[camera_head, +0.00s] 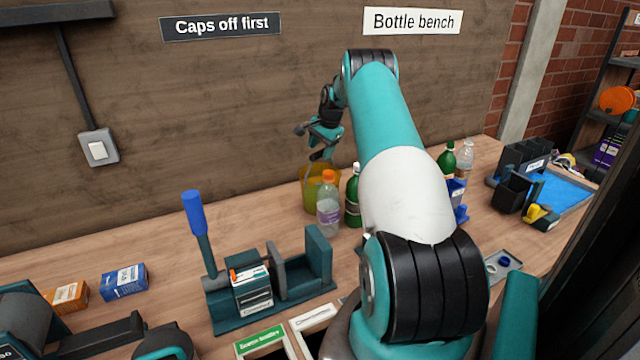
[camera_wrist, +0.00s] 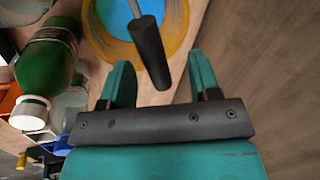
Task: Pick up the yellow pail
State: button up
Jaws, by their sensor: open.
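The yellow pail (camera_head: 308,196) stands on the bench near the back wall, partly hidden by a bottle with an orange cap (camera_head: 328,205). In the wrist view the pail (camera_wrist: 178,30) shows from above, with blue inside it. Its dark handle grip (camera_wrist: 150,50) stands up on a thin bail. My gripper (camera_head: 320,145) is above the pail, pointing down. In the wrist view my gripper (camera_wrist: 161,80) is open, its two teal fingers on either side of the handle grip's lower end in the picture.
A green bottle (camera_head: 353,200) stands just right of the pail; it looms at the left of the wrist view (camera_wrist: 48,65). A teal fixture with a blue-handled lever (camera_head: 194,213) stands front left. Bench left of the pail (camera_head: 245,215) is clear.

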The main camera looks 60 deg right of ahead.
jog(key=shift+s+p+x, duration=0.2)
jog(key=shift+p+x, duration=0.55)
jog(key=shift+x, duration=1.35)
jog(key=shift+a, duration=0.1)
grip_shut()
